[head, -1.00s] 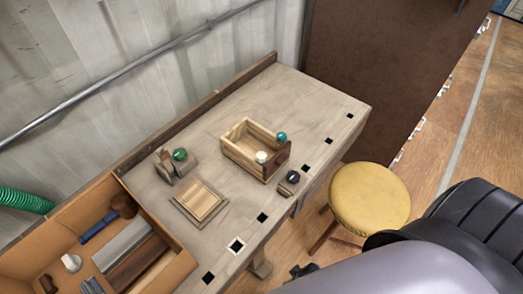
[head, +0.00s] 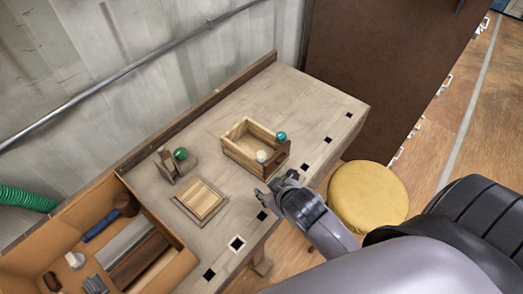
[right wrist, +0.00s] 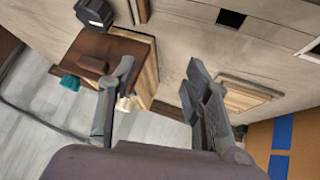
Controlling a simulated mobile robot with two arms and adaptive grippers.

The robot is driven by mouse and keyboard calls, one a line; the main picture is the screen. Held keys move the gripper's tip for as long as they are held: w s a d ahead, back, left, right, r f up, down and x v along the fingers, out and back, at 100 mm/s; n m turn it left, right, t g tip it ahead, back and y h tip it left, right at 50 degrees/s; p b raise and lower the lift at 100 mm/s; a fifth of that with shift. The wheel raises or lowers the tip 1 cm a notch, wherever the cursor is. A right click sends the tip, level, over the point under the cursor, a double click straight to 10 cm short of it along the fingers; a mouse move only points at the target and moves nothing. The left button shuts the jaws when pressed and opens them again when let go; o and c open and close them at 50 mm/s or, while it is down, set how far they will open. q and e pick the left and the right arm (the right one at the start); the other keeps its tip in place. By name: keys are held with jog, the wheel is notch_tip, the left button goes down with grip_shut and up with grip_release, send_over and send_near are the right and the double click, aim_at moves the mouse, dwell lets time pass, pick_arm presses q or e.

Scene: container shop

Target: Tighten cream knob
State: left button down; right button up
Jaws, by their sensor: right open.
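The cream knob (head: 261,156) is at the front of an open wooden box (head: 240,157) on the workbench, beside the dark end piece (head: 283,155). In the right wrist view the cream knob (right wrist: 124,104) is partly hidden behind a finger. A teal knob (head: 281,135) sits at the box's far right corner; it also shows in the right wrist view (right wrist: 70,83). My right gripper (head: 267,190) is open and empty at the bench's front edge, in front of the box and apart from the cream knob. My left gripper is not in view.
A green knob (head: 181,154) on a grey-brown vise-like block and a slatted wooden panel (head: 203,200) stand left of the box. A tool tray (head: 152,277) is at lower left. A black knob (right wrist: 95,12) is near the box. A yellow stool (head: 369,195) stands at right.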

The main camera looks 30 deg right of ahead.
jog(key=w+a+r+n+t+y, duration=0.25)
jog(key=w+r+t, duration=0.45)
jog(key=r, duration=0.5)
jog(key=w+a+r+n+t+y, duration=0.2)
jog(key=w+a+r+n+t, duration=0.2)
jog(key=w+r, duration=0.6)
jog(key=s+a+r+n+y, duration=0.3)
jog(key=a+r+n+y, duration=0.4)
jog(key=r+n+y, duration=0.25)
jog(key=s+a+r+n+g+y, duration=0.3)
jog(key=s+a+n+g+y, duration=0.5)
jog(key=n+g, duration=0.55)
jog(key=n+g+h, duration=0.6)
jog(key=n+h, duration=0.1)
jog(key=h, duration=1.4)
send_near(262, 154)
jog(key=shift+t, duration=0.25)
jog(key=f+p, duration=0.2)
jog(key=f, duration=0.2)
jog(key=f+p, duration=0.2)
jog(key=f, duration=0.3)
jog(key=shift+s+a, duration=0.2)
